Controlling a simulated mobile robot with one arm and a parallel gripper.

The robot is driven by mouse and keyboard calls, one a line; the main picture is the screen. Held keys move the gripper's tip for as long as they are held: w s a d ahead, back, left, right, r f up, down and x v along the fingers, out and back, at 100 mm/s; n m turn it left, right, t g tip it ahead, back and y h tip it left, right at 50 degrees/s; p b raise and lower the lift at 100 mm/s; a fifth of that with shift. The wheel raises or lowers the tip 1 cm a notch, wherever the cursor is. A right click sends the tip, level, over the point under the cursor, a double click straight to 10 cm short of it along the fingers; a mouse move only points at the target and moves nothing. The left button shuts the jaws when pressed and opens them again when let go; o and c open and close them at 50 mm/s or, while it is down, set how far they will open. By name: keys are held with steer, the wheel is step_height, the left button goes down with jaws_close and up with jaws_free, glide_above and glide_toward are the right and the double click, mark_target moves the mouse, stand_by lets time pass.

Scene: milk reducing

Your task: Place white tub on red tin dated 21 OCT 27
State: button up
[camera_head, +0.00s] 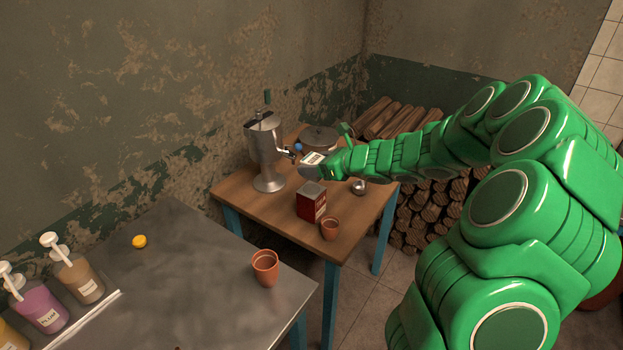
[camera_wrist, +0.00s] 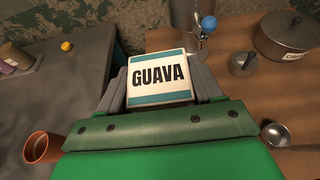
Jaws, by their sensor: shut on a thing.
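My gripper (camera_head: 309,171) is shut on a white tub (camera_wrist: 160,78) with teal bands and the word GUAVA. Its grey fingers (camera_wrist: 162,88) press on both sides of it in the wrist view. In the head view, the white tub (camera_head: 313,158) is small and held above the wooden table, behind the red tin. The red tin (camera_head: 311,204) stands upright on the table, nearer the camera than my gripper. It has a pale label on its side, too small to read a date. The red tin is not visible in the wrist view.
A metal dispenser (camera_head: 264,150) with a blue-knobbed tap stands left of my gripper. A lidded pot (camera_head: 320,138) is behind. A clay cup (camera_head: 330,229) stands close beside the tin, and a small metal bowl (camera_head: 358,187) is to the right. Another clay cup (camera_head: 265,267) is on the grey table.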

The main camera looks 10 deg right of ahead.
steer(key=shift+w+f, duration=1.15)
steer(key=shift+f, duration=0.25)
steer(key=shift+w+f, duration=1.15)
steer(key=shift+f, duration=1.75)
steer(key=shift+f, duration=0.1)
steer(key=o, duration=1.1)
steer(key=shift+o, duration=0.2)
steer(key=v, duration=1.2)
